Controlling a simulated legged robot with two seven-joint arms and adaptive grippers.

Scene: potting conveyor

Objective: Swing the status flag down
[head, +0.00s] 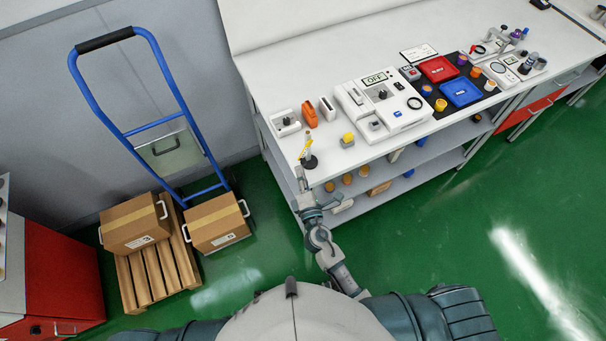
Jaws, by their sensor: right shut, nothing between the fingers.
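The status flag (306,149) looks like a small yellow piece on a thin post with a round dark base. It stands at the near left corner of the white bench (270,85), and the yellow piece is raised and slanted. My right gripper (300,175) is shut and empty, at the bench's front edge just below the flag's base in the picture. It is small here, and I cannot tell whether it touches the post. My left gripper is out of view.
A yellow-topped block (348,139), an orange holder (309,114) and a white panel device (384,101) stand right of and behind the flag. A lower shelf (425,155) runs under the bench. A blue hand truck (172,85) and boxes (217,222) stand left. Green floor is clear at right.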

